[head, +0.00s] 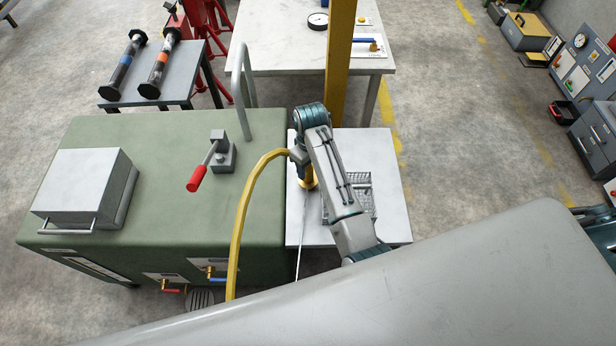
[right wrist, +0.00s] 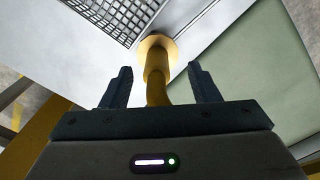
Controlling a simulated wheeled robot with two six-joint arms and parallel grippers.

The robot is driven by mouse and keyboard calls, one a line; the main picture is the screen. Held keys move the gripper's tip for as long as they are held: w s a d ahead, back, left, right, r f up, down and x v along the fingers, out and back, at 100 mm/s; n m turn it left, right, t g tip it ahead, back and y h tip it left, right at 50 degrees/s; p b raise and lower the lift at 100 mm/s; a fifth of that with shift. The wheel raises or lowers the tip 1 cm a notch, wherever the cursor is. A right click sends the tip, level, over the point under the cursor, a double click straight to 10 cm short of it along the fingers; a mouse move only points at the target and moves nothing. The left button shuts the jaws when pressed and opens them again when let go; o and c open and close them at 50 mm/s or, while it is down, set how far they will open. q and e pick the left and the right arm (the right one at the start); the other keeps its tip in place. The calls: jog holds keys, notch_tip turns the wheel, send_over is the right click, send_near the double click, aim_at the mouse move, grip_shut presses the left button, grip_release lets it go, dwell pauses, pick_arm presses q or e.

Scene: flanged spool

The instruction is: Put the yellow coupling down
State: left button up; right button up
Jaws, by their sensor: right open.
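The yellow coupling (head: 308,181) is upright at the left part of the small white table (head: 385,155), partly hidden by my right arm. In the right wrist view the coupling (right wrist: 157,62) shows a round flange at its far end, at the white surface. My right gripper (head: 304,168) is at the coupling's upper end. In the wrist view its two dark fingers (right wrist: 161,86) are apart, one on each side of the coupling, with gaps visible. A yellow hose (head: 243,220) arches from the coupling to the left and down. My left gripper is not in view.
A wire-mesh basket or grate (head: 360,190) lies on the white table right of the coupling. The green cabinet (head: 110,140) with a red-handled lever (head: 196,178) adjoins it on the left. A yellow post (head: 340,60) rises behind. The white table's right side is clear.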

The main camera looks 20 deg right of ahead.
aim_at(308, 171)
jog(key=shift+w+f, duration=0.25)
jog(key=shift+f, duration=0.1)
jog(key=f+p, duration=0.1)
jog(key=f, duration=0.1)
jog(key=w+f+p, duration=0.1)
jog(key=shift+a+f, duration=0.1)
jog(key=shift+f, duration=0.85)
grip_shut()
